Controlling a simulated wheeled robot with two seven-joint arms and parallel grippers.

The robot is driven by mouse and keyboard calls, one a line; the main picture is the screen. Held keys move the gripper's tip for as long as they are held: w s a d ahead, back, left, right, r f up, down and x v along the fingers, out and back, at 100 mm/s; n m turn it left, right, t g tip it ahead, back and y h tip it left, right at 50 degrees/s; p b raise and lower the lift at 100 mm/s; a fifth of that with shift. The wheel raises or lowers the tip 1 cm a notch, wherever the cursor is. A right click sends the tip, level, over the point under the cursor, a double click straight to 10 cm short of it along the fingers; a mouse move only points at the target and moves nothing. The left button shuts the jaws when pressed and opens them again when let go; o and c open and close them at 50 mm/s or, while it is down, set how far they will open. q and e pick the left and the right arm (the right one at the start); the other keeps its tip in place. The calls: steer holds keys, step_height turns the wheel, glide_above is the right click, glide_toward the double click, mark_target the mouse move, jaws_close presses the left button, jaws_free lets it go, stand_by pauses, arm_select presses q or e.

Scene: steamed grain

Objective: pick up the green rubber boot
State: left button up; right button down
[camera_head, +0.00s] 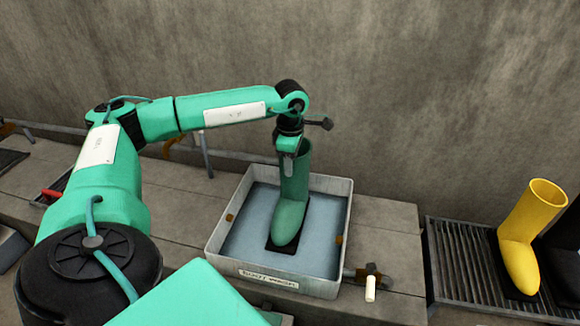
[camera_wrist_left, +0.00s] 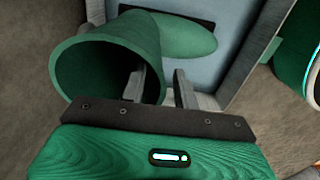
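The green rubber boot (camera_head: 292,200) stands upright in the grey boot-wash tray (camera_head: 217,238), its toe toward the front. My left gripper (camera_head: 287,160) is at the top of its shaft, pointing down. In the left wrist view the boot's round opening (camera_wrist_left: 108,72) is at the left. The left gripper (camera_wrist_left: 160,88) has its two fingers apart, one overlapping the opening and the other just right of the rim, with the rim's right wall between them. A firm grip does not show. My right gripper is not in view.
A yellow boot (camera_head: 520,245) stands on a slatted rack (camera_head: 462,275) at the right, with a dark object beside it. A white-handled fitting (camera_head: 370,287) is by the tray's front right corner. A concrete wall (camera_head: 400,90) rises close behind.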

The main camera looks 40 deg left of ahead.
arm_select(q)
jaws_close()
stand_by(1.3)
